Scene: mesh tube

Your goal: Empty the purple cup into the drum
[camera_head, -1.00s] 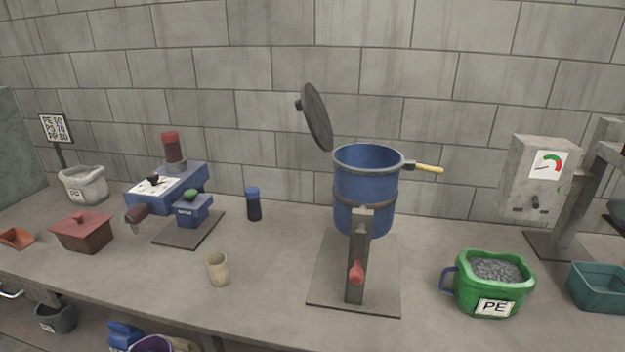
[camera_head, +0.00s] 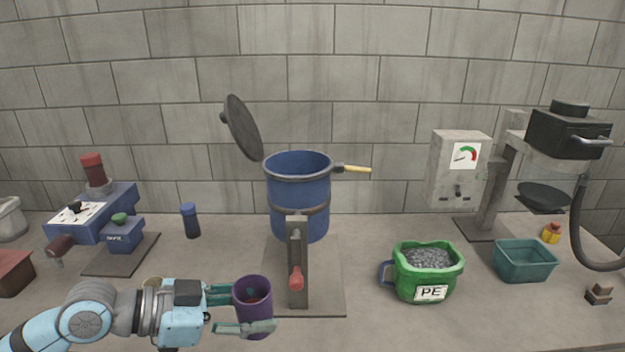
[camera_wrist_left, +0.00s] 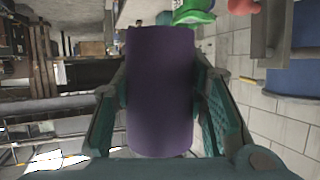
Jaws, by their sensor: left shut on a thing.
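The purple cup (camera_head: 252,296) is held upright in my left gripper (camera_head: 243,308), in front of and left of the drum's stand. A little reddish content shows inside its mouth. The cup also fills the middle of the left wrist view (camera_wrist_left: 160,90), between the two green fingers. The blue drum (camera_head: 299,192) stands on its stand behind and to the right of the cup, with its top open. Its dark round lid (camera_head: 243,128) is swung up to the left. My right gripper is not in view.
A green PE tub (camera_head: 428,274) of grey pellets stands right of the drum, with a teal bin (camera_head: 524,260) farther right. A dark blue bottle (camera_head: 190,220) and a blue machine (camera_head: 95,215) stand left.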

